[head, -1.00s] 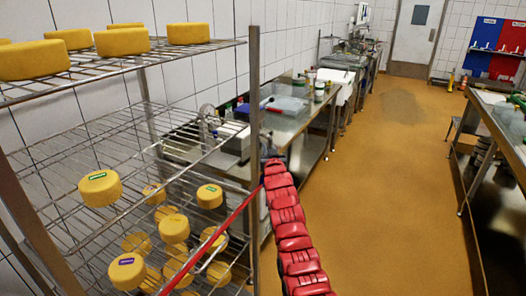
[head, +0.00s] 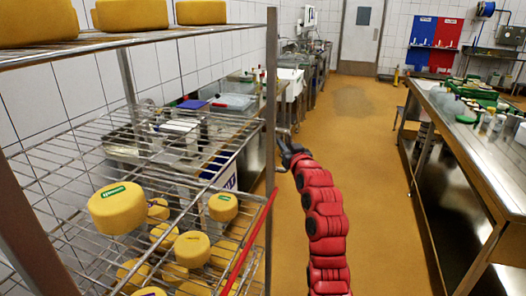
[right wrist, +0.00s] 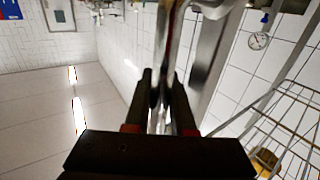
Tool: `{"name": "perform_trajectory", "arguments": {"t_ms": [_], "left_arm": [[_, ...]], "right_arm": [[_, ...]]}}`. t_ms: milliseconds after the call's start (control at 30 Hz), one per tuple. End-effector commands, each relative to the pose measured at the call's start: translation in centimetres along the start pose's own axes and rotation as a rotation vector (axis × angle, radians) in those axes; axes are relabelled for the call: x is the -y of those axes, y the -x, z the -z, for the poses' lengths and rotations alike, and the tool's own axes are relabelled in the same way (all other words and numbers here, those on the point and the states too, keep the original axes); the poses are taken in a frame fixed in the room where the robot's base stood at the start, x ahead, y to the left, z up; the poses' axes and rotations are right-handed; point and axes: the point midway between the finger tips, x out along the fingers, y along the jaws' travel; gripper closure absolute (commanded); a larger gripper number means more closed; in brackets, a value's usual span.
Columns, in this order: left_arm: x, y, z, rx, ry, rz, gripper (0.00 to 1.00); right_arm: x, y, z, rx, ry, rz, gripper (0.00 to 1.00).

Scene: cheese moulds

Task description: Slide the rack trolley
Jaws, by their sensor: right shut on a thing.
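The rack trolley (head: 271,90) fills the left of the head view, a metal frame with wire shelves and upright posts. Large yellow cheeses (head: 132,14) stand on its upper shelf and smaller yellow cheeses (head: 117,208) on the lower ones. My right gripper (head: 284,141) is at the trolley's near right post. In the right wrist view its two dark fingers (right wrist: 163,88) are shut on a narrow upright metal part; the exact grip is hard to see. My left gripper is not in view.
A steel counter (head: 470,140) with green trays and jars runs along the right. A worktop with a sink area (head: 290,75) stands along the left wall behind the trolley. Open orange floor (head: 365,130) lies between them, up to a white door (head: 361,35).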

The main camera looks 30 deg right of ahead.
Motion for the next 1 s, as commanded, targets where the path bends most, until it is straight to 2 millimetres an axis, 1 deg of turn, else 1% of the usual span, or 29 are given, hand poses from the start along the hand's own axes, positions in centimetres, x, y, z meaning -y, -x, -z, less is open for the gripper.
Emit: {"name": "perform_trajectory", "arguments": {"t_ms": [33, 100, 300, 500, 900, 933, 967, 1000], "left_arm": [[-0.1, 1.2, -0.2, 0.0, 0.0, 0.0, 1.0], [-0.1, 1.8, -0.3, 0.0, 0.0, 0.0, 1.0], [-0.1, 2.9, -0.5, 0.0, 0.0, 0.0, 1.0], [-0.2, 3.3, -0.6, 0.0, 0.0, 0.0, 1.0], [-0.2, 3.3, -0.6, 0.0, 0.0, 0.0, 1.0], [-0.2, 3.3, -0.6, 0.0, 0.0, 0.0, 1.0], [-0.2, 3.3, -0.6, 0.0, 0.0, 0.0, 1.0], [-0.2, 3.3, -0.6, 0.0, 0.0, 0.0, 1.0]], "right_arm": [[-1.4, 0.7, -0.4, -0.005, 0.006, -0.012, 1.0], [-2.4, 1.4, -0.3, -0.004, 0.005, -0.01, 1.0], [-4.4, 2.9, 0.0, -0.005, 0.004, -0.006, 1.0], [-5.2, 3.4, 0.1, -0.002, 0.001, -0.002, 1.0], [-5.3, 3.5, 0.1, -0.001, -0.001, 0.0, 1.0], [-5.3, 3.5, 0.1, -0.001, -0.001, 0.0, 0.74], [-5.3, 3.5, 0.1, 0.0, -0.001, 0.0, 0.69], [-5.3, 3.5, 0.1, 0.0, -0.002, 0.0, 0.66]]}}
